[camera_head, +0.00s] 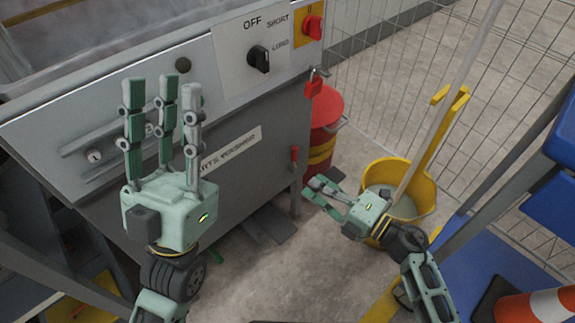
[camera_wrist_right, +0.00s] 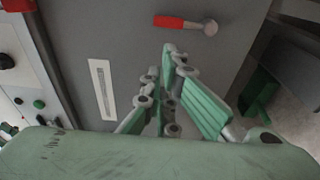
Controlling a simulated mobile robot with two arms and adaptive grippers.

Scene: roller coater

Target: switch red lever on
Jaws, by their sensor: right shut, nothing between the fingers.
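The red lever (camera_head: 294,157) is a small red handle low on the right edge of the grey parts washer's front. In the right wrist view, the lever (camera_wrist_right: 178,22) lies across the top with a round grey knob at one end. My right gripper (camera_head: 318,188) is just below and right of the lever in the head view. Its fingers (camera_wrist_right: 172,50) are together, empty, and point towards the panel below the lever, apart from it. My left gripper (camera_head: 163,92) stands in front of the washer at left, fingers up, spread and empty.
The washer's panel has a black knob (camera_head: 259,58), a red switch (camera_head: 314,27) on a yellow plate and a red padlock (camera_head: 315,85). A red bin (camera_head: 325,105) and a yellow mop bucket (camera_head: 415,188) stand to the right, before a wire fence.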

